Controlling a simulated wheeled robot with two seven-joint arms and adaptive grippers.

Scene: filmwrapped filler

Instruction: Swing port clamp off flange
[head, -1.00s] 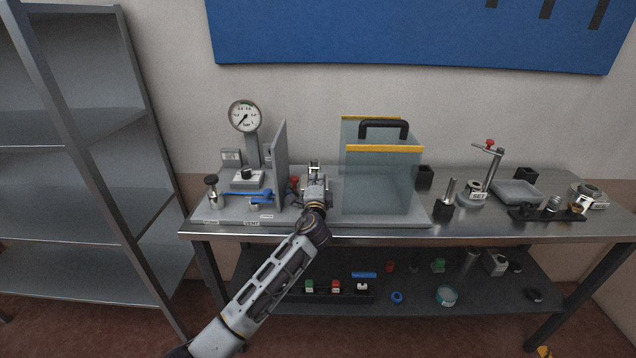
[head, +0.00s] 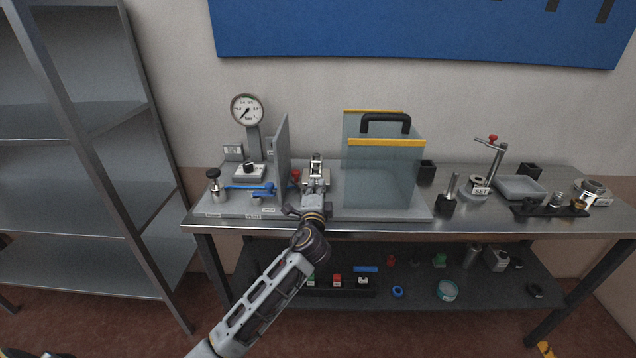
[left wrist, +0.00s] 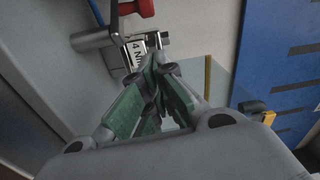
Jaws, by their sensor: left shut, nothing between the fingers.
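The port fitting with its clamp (head: 316,168) is a small metal assembly on the grey base plate, between the upright grey panel and the clear box. In the left wrist view, metal parts (left wrist: 95,38) and a label reading "4 Nm" (left wrist: 134,52) show just beyond my fingertips, with a red part (left wrist: 136,8) above. The red part (head: 295,175) also shows in the head view. I cannot tell whether the clamp is seated on the flange. My left gripper (head: 316,187) is shut and empty, just in front of the fitting; its green-padded fingers (left wrist: 155,65) meet.
The grey panel (head: 282,155) stands close left of the gripper, the clear box (head: 382,180) with black handle close right. A gauge (head: 247,110) and blue-handled valve (head: 262,188) are further left. A stand (head: 497,160) and tray (head: 520,187) are at right. Loose parts lie on the lower shelf.

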